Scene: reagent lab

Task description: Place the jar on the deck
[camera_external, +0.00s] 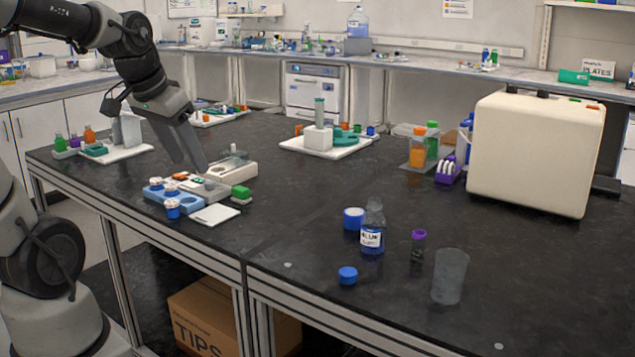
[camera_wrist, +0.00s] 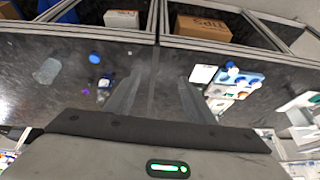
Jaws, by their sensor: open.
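A clear bottle-shaped jar (camera_external: 373,238) with a white label and blue contents stands upright on the black bench, right of centre. It also shows in the wrist view (camera_wrist: 104,83). A squat blue-lidded jar (camera_external: 353,219) stands beside it. The frames do not show which is meant. The likely deck is a low cluster with a blue rack (camera_external: 159,195), grey and beige blocks and a white plate (camera_external: 214,215). In the wrist view the plate (camera_wrist: 203,74) lies right of the fingers. My gripper (camera_external: 202,168) is open and empty, above the bench near this cluster.
A loose blue cap (camera_external: 347,275), a purple-capped vial (camera_external: 418,246) and a translucent beaker (camera_external: 449,278) stand near the bottle. A large cream machine (camera_external: 535,152) stands at the back right. The bench between cluster and bottle is clear.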

